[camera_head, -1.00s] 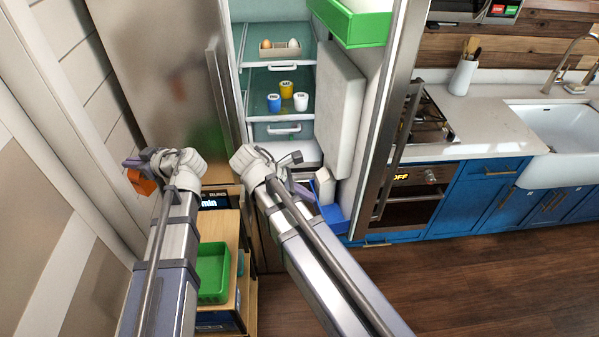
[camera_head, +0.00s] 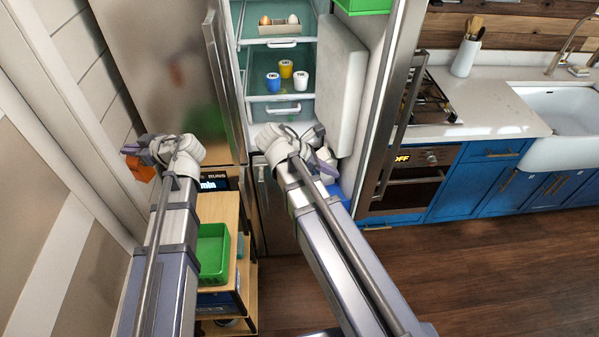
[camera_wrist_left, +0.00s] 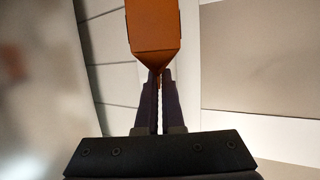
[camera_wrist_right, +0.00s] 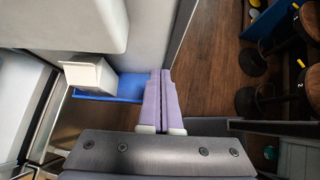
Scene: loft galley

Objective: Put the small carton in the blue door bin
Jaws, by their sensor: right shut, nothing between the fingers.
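My left gripper (camera_head: 133,151) is shut on a small orange-brown carton (camera_head: 140,168), held at the left in front of the pale wall. The left wrist view shows the carton (camera_wrist_left: 154,28) pinched at its tapered end. The blue door bin (camera_head: 338,192) is low on the open right fridge door, partly hidden by my right arm. In the right wrist view, a white carton (camera_wrist_right: 90,76) stands at the blue bin (camera_wrist_right: 131,88); I cannot tell how deep it sits. My right gripper (camera_wrist_right: 163,72) is shut and empty, beside the bin; in the head view my own arm mostly hides it.
The fridge is open; shelves hold eggs (camera_head: 279,24) and several small tubs (camera_head: 285,69). A green door bin (camera_head: 363,6) is higher up. A wooden cart (camera_head: 236,222) with a green tray (camera_head: 213,252) stands below my arms. The floor (camera_head: 440,265) at right is clear.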

